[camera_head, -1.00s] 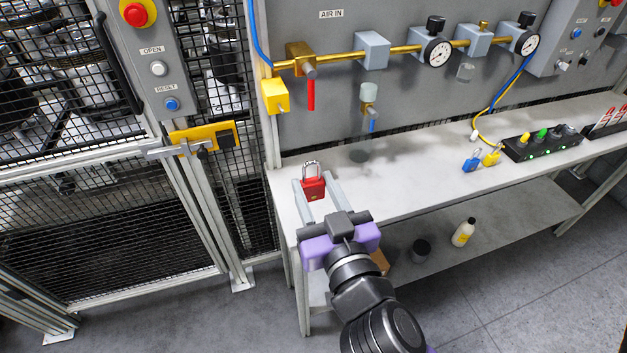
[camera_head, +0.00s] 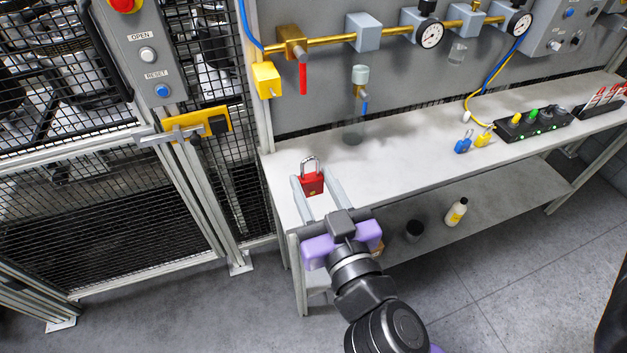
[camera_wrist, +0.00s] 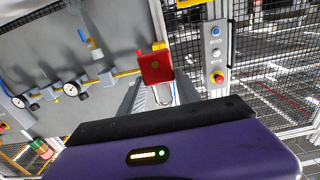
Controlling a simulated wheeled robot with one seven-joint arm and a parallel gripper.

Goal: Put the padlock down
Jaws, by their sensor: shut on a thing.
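The red padlock (camera_head: 312,184) is between the two pale grey fingers of my gripper (camera_head: 315,186), which is shut on it. Its metal shackle points up in the head view. In the wrist view the padlock (camera_wrist: 155,67) shows its red body, with the shackle toward my purple gripper body. The padlock appears over the left end of the pale workbench (camera_head: 375,165). I cannot tell whether it touches the top.
Blue and yellow padlocks (camera_head: 462,145) lie farther right on the bench, beside a black box with coloured knobs (camera_head: 533,123). A brass air line (camera_head: 375,40) runs along the back panel. A fence with a yellow latch (camera_head: 197,125) stands left. The bench middle is clear.

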